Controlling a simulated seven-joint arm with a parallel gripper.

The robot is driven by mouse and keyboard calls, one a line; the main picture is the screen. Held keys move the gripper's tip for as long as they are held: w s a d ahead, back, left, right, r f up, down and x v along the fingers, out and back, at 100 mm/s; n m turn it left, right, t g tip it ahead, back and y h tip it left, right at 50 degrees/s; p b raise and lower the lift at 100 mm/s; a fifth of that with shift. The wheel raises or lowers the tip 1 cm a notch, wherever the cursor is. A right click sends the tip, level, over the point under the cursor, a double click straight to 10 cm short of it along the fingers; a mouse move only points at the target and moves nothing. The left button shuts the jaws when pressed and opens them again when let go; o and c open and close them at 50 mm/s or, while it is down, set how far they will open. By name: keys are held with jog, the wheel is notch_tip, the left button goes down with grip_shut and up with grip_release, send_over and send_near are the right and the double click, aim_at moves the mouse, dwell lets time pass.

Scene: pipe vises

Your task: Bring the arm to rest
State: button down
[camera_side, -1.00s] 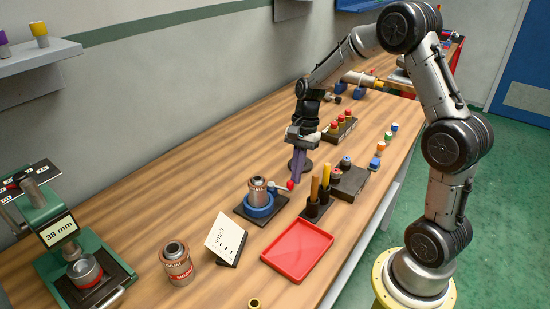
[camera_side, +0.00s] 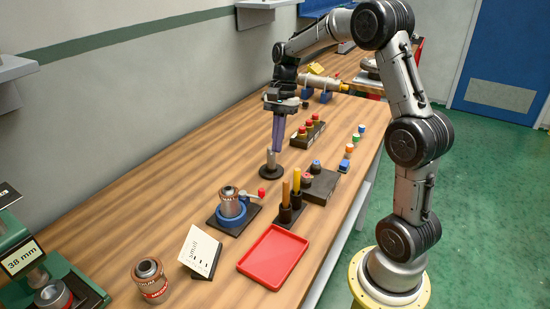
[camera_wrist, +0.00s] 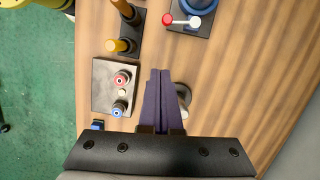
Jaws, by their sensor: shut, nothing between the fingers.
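My gripper (camera_side: 276,149) has long purple fingers that point down. They are shut against each other with nothing between them. In the side view the fingertips are in front of or just above a small dark round stand (camera_side: 271,169) with a short metal post. The wrist view shows the closed purple fingers (camera_wrist: 159,75) over the wooden bench, with the metal post and dark stand (camera_wrist: 184,96) just to their right. The exact gap between fingers and stand cannot be told.
A dark block (camera_side: 321,184) with round knobs and a holder with upright handles (camera_side: 289,212) stand nearby. A can in a blue ring (camera_side: 231,216), a red tray (camera_side: 273,257), a card (camera_side: 200,251), another can (camera_side: 150,281) and a green press (camera_side: 60,268) are nearer the camera. Bare wood lies left.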

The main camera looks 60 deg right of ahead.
jog(key=shift+d+r, duration=0.15)
jog(key=shift+r, duration=0.4)
jog(key=s+a+r+n+t+h, duration=0.25)
jog(key=s+a+r+n, duration=0.35)
jog(key=a+r, duration=0.55)
jog(key=s+a+f+n+t, duration=0.1)
jog(key=s+a+f+n, duration=0.1)
jog(key=s+n, duration=0.3)
jog(key=s+a+f+n+t, duration=0.2)
jog(key=s+f+n, duration=0.2)
jog(key=s, duration=0.4)
jog(key=shift+s+a+n, duration=0.15)
jog(key=shift+s+n, duration=0.05)
jog(key=shift+n, duration=0.7)
